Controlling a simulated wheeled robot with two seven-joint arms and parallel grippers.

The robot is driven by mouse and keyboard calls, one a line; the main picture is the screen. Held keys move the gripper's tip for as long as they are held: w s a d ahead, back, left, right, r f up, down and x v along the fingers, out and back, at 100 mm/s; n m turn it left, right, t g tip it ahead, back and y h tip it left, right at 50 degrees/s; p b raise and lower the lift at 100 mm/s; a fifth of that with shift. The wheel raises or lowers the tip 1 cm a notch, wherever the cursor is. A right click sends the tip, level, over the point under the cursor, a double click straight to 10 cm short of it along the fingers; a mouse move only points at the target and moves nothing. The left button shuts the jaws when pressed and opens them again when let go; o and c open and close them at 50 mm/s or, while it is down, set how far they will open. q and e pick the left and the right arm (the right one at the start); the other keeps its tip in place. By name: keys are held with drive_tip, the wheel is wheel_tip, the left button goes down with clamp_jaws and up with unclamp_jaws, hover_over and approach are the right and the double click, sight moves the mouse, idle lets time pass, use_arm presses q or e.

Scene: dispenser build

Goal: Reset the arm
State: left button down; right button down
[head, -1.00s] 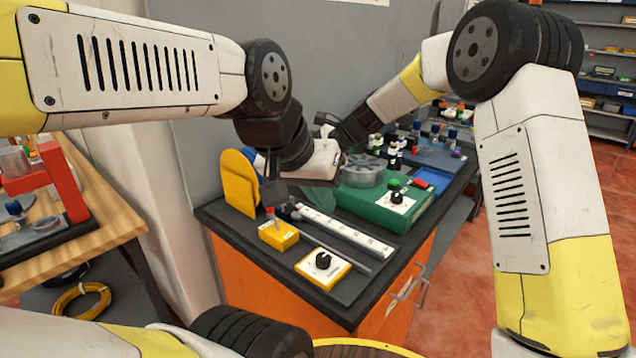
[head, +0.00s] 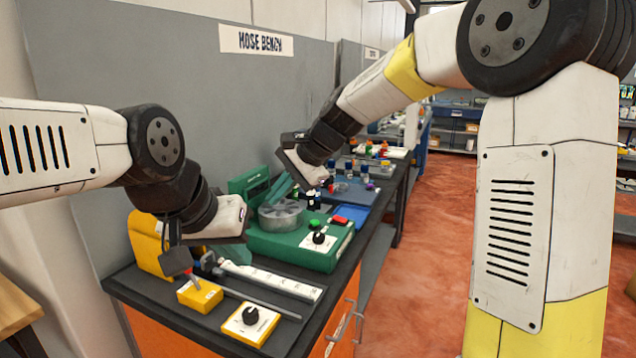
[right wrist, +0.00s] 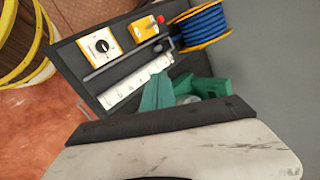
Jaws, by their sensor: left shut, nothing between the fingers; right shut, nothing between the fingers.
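My left gripper (head: 224,228) is in the head view, low over the left part of the bench, in front of the green unit. Its fingertips are hard to make out; it is shut and carries nothing. My right gripper (head: 281,188) is farther back, above the round clear part of the green unit. Its teal fingers are closed together with nothing between them, and they also show in the right wrist view (right wrist: 155,92). Both grippers are apart from each other in the head view.
A blue hose spool (right wrist: 203,25) stands at the wall. The red floor at right is clear.

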drive_tip(key=s+d+n+t+h, duration=0.3)
drive_tip(key=s+d+n+h, duration=0.2)
drive_tip(key=s+d, duration=1.7)
drive_tip(key=d+n, duration=0.2)
drive_tip(key=d, duration=0.2)
drive_tip(key=shift+f+t, duration=0.3)
drive_tip(key=shift+s+a, duration=0.1)
